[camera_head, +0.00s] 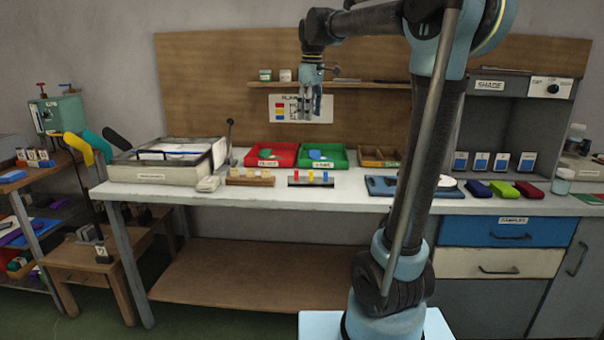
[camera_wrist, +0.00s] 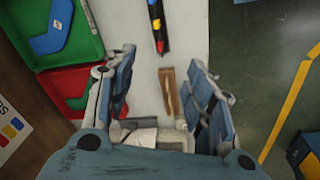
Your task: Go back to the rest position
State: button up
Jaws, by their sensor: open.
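My gripper (camera_head: 316,112) hangs above the white bench (camera_head: 350,192) with its fingers pointing down. In the wrist view my gripper (camera_wrist: 158,72) has its two fingers wide apart with nothing between them, open and empty. Below it are the bench top and a small wooden rack (camera_wrist: 170,92). That rack also shows in the head view (camera_head: 250,178), clear of the fingers.
A red tray (camera_head: 271,163) and a green tray (camera_head: 343,165) stand at the bench's back. A rack with colored pegs (camera_head: 311,184) is in front. A shallow box (camera_head: 150,174) stands left, a blue board (camera_head: 382,191) right. A shelf (camera_head: 385,85) is behind.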

jog(key=s+d+f+m, duration=0.6)
jog(key=s+d+f, duration=0.5)
jog(key=s+f, duration=0.3)
jog(key=s+d+f+m, duration=0.2)
jog(key=s+f+m, duration=0.1)
jog(key=s+f, duration=0.5)
jog(key=s+d+f+m+t, duration=0.1)
jog(key=s+d+f+m, duration=0.2)
jog(key=s+f, duration=0.6)
notch_tip(320, 180, down, 2)
jog(key=shift+d+f, duration=0.15)
jog(key=shift+w+f, duration=0.2)
jog(key=shift+w, duration=0.3)
